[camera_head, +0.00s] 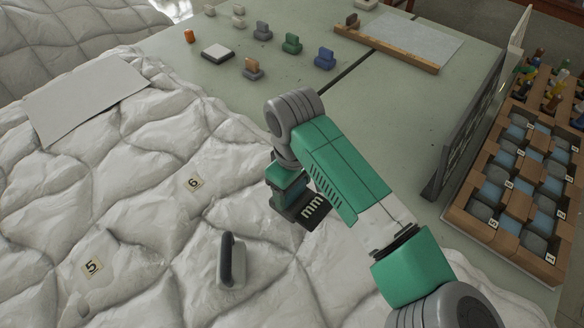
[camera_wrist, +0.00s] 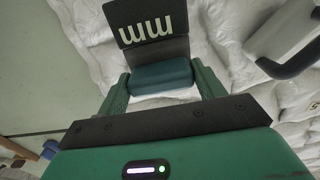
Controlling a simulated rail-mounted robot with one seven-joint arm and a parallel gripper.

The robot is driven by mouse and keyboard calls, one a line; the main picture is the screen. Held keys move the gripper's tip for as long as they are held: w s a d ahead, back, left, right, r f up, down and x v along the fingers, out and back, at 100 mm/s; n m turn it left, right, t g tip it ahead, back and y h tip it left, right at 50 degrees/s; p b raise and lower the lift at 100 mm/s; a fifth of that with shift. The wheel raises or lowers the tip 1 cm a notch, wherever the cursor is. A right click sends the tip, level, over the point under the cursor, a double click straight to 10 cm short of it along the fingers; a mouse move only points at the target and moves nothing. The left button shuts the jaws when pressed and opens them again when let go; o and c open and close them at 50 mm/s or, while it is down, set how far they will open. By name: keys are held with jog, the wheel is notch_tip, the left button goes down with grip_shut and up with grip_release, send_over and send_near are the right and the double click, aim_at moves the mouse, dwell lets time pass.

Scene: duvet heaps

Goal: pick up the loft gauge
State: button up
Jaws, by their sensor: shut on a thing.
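The loft gauge appears to be the dark block marked "mm" (camera_head: 311,209) with a teal grip part, low over the white duvet in the head view. In the wrist view, its dark "mm" plate (camera_wrist: 150,33) points away from me, and its teal part lies between my fingers. My gripper (camera_wrist: 161,76) is shut on that teal part, one finger on each side. In the head view my gripper (camera_head: 287,192) is partly hidden by my arm. I cannot tell whether the gauge still touches the duvet.
A pale block with a dark handle (camera_head: 230,262) stands on the duvet (camera_head: 130,215), close by. Number tags and a grey sheet (camera_head: 85,97) lie there too. Several small blocks and a wooden-edged board (camera_head: 405,42) sit on the green table (camera_head: 390,120). A compartment tray (camera_head: 462,208) stands right.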

jog(key=s+r+p, duration=0.1)
jog(key=s+p, duration=0.1)
jog(key=s, duration=0.9)
jog(key=shift+d+p, duration=0.3)
jog(key=shift+p, duration=0.05)
jog(key=shift+s+r, duration=0.1)
